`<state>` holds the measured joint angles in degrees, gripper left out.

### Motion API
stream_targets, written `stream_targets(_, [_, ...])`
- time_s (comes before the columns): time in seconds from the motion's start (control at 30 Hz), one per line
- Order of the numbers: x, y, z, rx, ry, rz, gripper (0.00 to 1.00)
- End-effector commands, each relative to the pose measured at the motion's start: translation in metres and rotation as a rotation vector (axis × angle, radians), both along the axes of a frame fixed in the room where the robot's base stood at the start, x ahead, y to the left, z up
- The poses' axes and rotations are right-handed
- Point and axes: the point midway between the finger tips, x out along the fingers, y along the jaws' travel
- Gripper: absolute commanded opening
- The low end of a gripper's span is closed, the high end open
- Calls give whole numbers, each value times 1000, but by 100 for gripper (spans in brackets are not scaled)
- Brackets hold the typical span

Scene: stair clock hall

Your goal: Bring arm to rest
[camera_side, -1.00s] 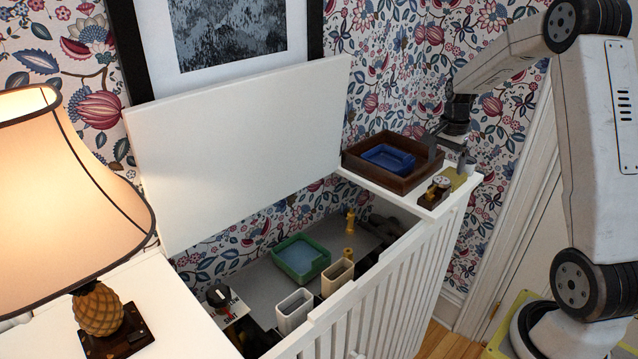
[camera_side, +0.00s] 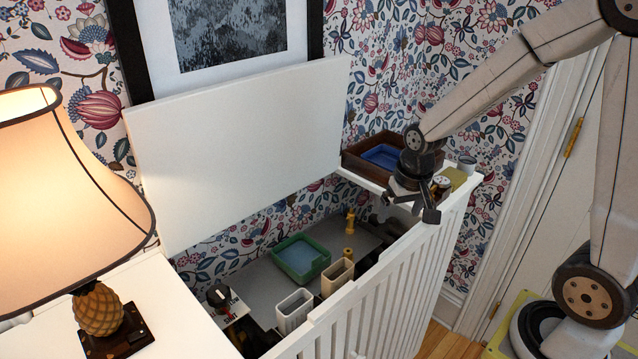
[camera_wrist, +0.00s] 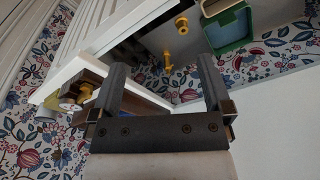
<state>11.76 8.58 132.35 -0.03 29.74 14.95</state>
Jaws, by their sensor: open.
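My gripper (camera_side: 425,208) hangs at the right end of the white cabinet (camera_side: 425,262), above its front rail, in the side view. In the wrist view my gripper (camera_wrist: 158,90) has its two fingers spread wide with nothing between them. The arm comes down to it from the upper right and hides part of the brown wooden tray (camera_side: 356,151) with the blue dish (camera_side: 386,156). From the wrist, the fingers point toward the open cabinet interior and its yellow fittings (camera_wrist: 168,62).
The white lid (camera_side: 240,150) stands open against the wall. Inside are a green tray (camera_side: 301,258), two upright holders (camera_side: 294,310) and yellow pegs (camera_side: 350,220). A lamp (camera_side: 65,190) stands at the left. A small cup (camera_side: 466,165) sits on the right ledge.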

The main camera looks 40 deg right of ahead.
Motion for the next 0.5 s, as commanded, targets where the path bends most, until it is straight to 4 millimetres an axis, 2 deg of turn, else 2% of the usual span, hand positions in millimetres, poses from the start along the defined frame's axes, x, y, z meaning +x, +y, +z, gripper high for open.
stream_targets(0.03, [-10,17,-2,-10,-10,89,100])
stream_targets(0.2, [-36,52,-8,-39,-42,321,100])
stream_targets(0.33, [-49,66,-11,-53,-58,424,100])
stream_targets(0.5, [-55,70,-13,-58,-64,465,100])
